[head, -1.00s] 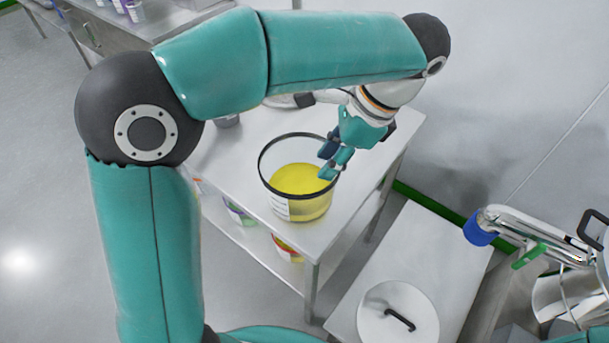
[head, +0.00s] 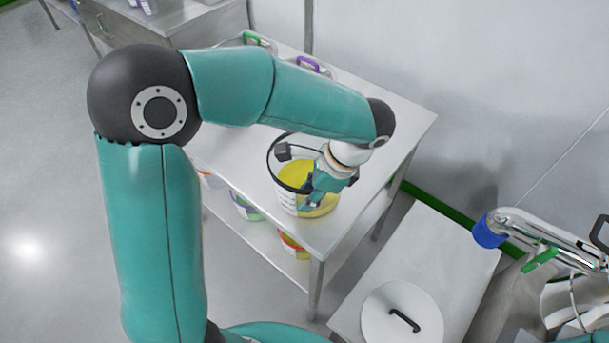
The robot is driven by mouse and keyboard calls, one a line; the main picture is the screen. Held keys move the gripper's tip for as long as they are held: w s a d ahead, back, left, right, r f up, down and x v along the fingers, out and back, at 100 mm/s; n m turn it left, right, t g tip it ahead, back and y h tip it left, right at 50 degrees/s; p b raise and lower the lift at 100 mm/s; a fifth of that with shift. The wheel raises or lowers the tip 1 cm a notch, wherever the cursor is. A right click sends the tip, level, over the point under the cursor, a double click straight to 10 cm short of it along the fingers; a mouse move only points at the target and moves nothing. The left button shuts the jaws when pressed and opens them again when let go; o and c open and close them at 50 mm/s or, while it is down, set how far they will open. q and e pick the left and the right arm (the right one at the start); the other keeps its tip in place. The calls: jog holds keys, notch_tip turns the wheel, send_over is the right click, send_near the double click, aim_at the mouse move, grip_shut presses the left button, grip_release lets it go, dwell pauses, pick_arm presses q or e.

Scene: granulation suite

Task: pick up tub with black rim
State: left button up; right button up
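The tub with black rim (head: 286,200) stands upright on the steel table, with yellow contents and a pale label on its side. Its black rim shows on the left and back. My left gripper (head: 308,199) is at the tub's near right part, covering the right side of the rim and some of the yellow. I cannot tell whether its fingers are inside the tub, touching it or closed on its wall. My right gripper is not in view.
Lids with green (head: 252,38) and purple (head: 308,64) handles lie at the table's back. Tubs with green (head: 245,207) and orange (head: 292,246) bands stand on the lower shelf. A round lid with a black handle (head: 404,321) lies on the low grey surface at front right.

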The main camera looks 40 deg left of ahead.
pick_arm(q)
jog(key=shift+s+a+f, duration=0.1)
jog(key=shift+a+f, duration=0.1)
jog(key=shift+f, duration=0.35)
grip_shut()
